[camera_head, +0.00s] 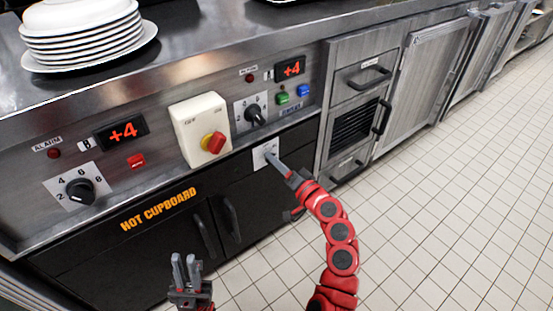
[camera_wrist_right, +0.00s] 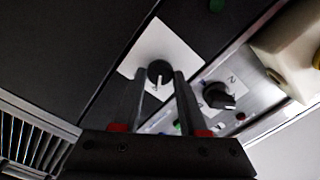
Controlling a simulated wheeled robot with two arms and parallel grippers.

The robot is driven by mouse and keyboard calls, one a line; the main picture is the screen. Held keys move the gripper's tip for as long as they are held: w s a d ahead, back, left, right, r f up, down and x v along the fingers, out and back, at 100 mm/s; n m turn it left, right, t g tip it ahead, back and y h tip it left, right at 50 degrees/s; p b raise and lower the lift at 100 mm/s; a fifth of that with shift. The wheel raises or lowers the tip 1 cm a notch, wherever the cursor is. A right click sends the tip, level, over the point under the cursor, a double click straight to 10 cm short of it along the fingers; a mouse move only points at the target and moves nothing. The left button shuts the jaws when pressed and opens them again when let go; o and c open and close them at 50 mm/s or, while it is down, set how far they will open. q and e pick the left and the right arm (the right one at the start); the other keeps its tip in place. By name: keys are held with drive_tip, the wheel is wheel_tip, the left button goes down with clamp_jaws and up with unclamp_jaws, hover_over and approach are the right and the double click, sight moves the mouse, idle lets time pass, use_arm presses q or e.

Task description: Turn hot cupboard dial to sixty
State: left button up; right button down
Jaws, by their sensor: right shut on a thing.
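The hot cupboard dial (camera_wrist_right: 159,70) is a round black knob on a white square plate (camera_wrist_right: 143,47), fixed to the black front. In the head view the plate (camera_head: 259,157) shows right of the orange HOT CUPBOARD lettering (camera_head: 158,209), with the knob mostly hidden by my gripper. My right gripper (camera_head: 271,157) reaches it from the lower right; in the wrist view its two fingers (camera_wrist_right: 158,80) are shut on the knob's sides. A pale pointer mark on the knob points down in the wrist view. Scale markings are not legible. My left gripper (camera_head: 184,258) hangs empty at the bottom, its finger gap unclear.
The steel panel above carries a left black dial (camera_head: 80,191), a right black dial (camera_head: 255,115), a cream box with a red-yellow switch (camera_head: 213,143), and green (camera_head: 282,98) and blue (camera_head: 303,90) buttons. Plates (camera_head: 85,38) stand on the counter. The tiled floor (camera_head: 440,200) is clear.

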drive_tip(key=shift+m, duration=0.5)
drive_tip(key=shift+c, duration=2.4)
unclamp_jaws()
drive_tip(key=p+v, duration=0.2)
drive_tip(key=v, duration=1.5)
drive_tip(key=shift+s, duration=0.2)
drive_tip(key=shift+d, duration=0.1)
